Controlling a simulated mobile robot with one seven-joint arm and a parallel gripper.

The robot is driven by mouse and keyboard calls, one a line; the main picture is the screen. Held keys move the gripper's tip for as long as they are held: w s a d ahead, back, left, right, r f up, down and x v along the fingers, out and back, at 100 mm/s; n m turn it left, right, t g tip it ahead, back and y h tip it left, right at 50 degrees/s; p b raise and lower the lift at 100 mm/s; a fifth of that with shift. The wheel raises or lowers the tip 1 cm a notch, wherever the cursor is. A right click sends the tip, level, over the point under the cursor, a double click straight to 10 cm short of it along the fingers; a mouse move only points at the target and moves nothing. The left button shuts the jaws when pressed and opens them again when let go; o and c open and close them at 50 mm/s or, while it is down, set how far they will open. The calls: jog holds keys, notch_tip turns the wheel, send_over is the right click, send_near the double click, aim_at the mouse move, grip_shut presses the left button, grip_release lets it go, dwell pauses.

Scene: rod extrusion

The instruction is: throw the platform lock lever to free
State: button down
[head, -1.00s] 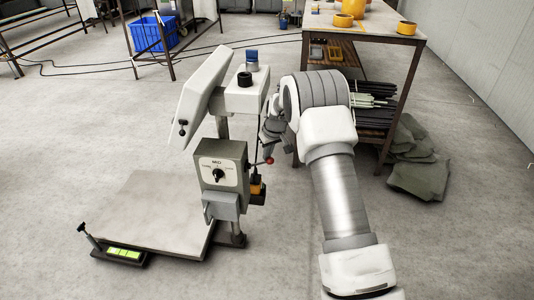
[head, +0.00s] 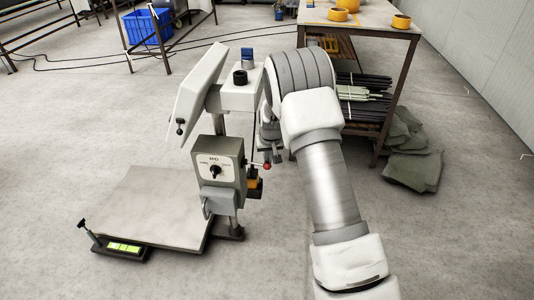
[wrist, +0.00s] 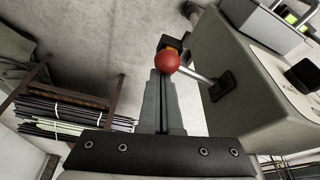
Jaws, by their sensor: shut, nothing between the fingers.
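A lever with a red ball knob (head: 267,166) sticks out from the right side of the grey control box (head: 226,158) on the scale-like stand. In the wrist view the red knob (wrist: 166,62) sits at the tips of my gripper (wrist: 160,78), and its thin rod runs right to a dark pivot on the box wall. My fingers are together and empty. The knob is at or just past the fingertips; I cannot tell if they touch. In the head view my gripper (head: 270,150) is small and partly hidden by my arm. The flat platform (head: 150,210) lies left of the box.
A black T-handle (head: 82,224) with a green-lit panel (head: 124,248) is at the platform's front left corner. A workbench (head: 365,22) with dark rods (head: 362,105) below stands behind my arm. Floor in front is clear.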

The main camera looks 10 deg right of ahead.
jog(key=m, duration=0.1)
jog(key=s+m+h, duration=0.1)
jog(key=shift+a+m+p, duration=0.3)
jog(key=shift+s+a+m+p, duration=0.1)
jog(key=shift+s+m+p, duration=0.25)
jog(key=shift+m, duration=0.45)
jog(key=shift+s+a, duration=0.15)
jog(key=shift+s, duration=0.2)
jog(key=shift+s, duration=0.1)
